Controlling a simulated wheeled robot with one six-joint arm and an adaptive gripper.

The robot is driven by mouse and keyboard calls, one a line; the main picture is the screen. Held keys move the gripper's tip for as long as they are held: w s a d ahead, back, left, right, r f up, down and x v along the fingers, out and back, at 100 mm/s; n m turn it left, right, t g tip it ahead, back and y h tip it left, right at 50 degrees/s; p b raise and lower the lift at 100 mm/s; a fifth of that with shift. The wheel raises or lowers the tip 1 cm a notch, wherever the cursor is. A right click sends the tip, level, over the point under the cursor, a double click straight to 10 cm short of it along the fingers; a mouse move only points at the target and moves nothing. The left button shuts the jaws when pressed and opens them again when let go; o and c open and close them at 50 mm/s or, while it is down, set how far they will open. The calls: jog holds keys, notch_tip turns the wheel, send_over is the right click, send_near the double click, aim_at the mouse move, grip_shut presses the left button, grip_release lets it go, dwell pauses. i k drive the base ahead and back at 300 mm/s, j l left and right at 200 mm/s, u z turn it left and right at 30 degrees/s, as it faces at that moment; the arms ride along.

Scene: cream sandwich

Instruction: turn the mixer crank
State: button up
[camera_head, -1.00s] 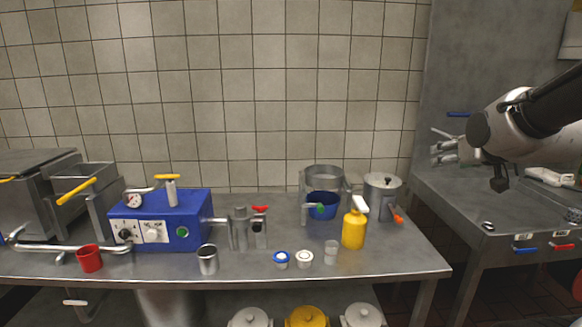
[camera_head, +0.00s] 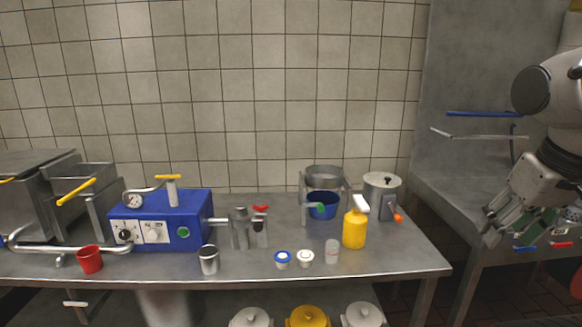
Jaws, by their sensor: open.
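A grey metal pot with a lid (camera_head: 381,187) stands at the back right of the steel table. A small crank with an orange grip (camera_head: 397,216) sticks out of its lower right side; it looks like the mixer crank. My gripper (camera_head: 491,225) is open and empty at the right of the head view, in front of the sink unit. Its fingers point down and to the left. It is well to the right of the orange grip and apart from it.
A yellow bottle (camera_head: 354,230) stands just left of the pot, near a blue bowl (camera_head: 322,205) in a metal stand. A blue machine (camera_head: 178,218) stands at left. The steel sink unit (camera_head: 432,190) is behind my gripper. The table's right front corner (camera_head: 432,268) is clear.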

aim_at(398, 217)
jog(key=i+l, duration=0.1)
jog(key=i, duration=0.75)
